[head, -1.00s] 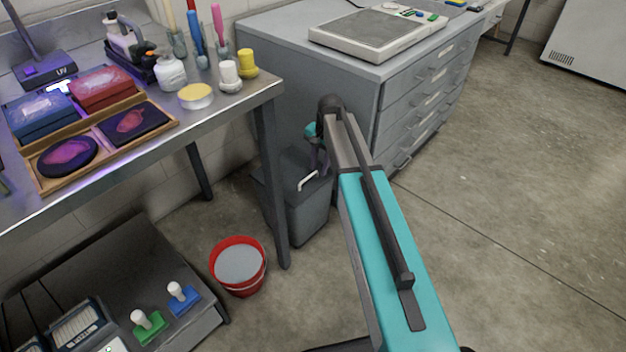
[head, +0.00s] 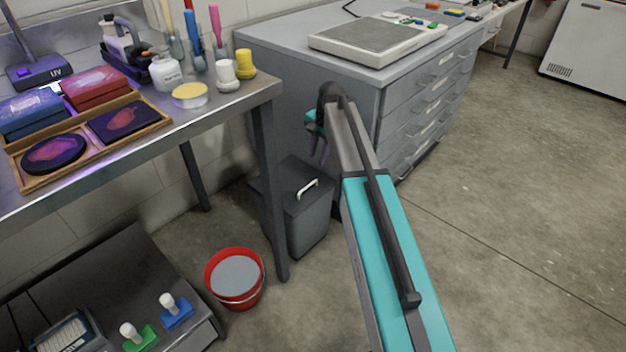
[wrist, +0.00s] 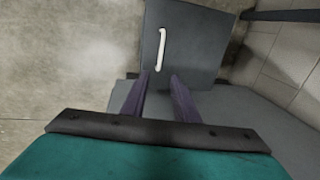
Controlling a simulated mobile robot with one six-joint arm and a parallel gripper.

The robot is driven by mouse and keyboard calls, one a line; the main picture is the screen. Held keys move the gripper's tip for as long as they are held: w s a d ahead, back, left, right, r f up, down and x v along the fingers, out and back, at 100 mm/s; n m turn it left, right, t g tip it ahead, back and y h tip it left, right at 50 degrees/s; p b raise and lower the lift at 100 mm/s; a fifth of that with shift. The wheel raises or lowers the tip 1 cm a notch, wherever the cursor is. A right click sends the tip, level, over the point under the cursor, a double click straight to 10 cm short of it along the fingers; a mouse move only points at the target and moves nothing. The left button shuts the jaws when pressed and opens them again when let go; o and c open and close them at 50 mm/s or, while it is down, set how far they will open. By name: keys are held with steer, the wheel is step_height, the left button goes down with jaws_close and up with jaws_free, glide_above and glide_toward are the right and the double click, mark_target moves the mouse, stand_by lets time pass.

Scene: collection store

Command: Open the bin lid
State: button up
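The grey bin (head: 308,222) stands on the floor between the table leg and the drawer cabinet. Its flat lid (head: 290,184) is closed and carries a white bar handle (head: 308,189). In the wrist view the lid (wrist: 190,45) fills the top middle, with the handle (wrist: 160,48) toward its left side. My gripper (head: 319,155) is above and slightly right of the handle, apart from it. In the wrist view its two purple fingers (wrist: 158,84) are spread with a gap between them and nothing held.
The grey drawer cabinet (head: 420,110) stands close on the right of the bin. A metal table (head: 225,110) with a leg (head: 270,190) is at the left. A red bucket (head: 236,300) stands in front of the bin. Open floor (head: 510,210) lies to the right.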

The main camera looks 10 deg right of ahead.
steer(key=b, duration=0.4)
glide_above(313, 191)
step_height(313, 191, down, 13)
steer(key=shift+w+f, duration=0.1)
steer(key=shift+w, duration=0.05)
jaws_close()
stand_by(1.4)
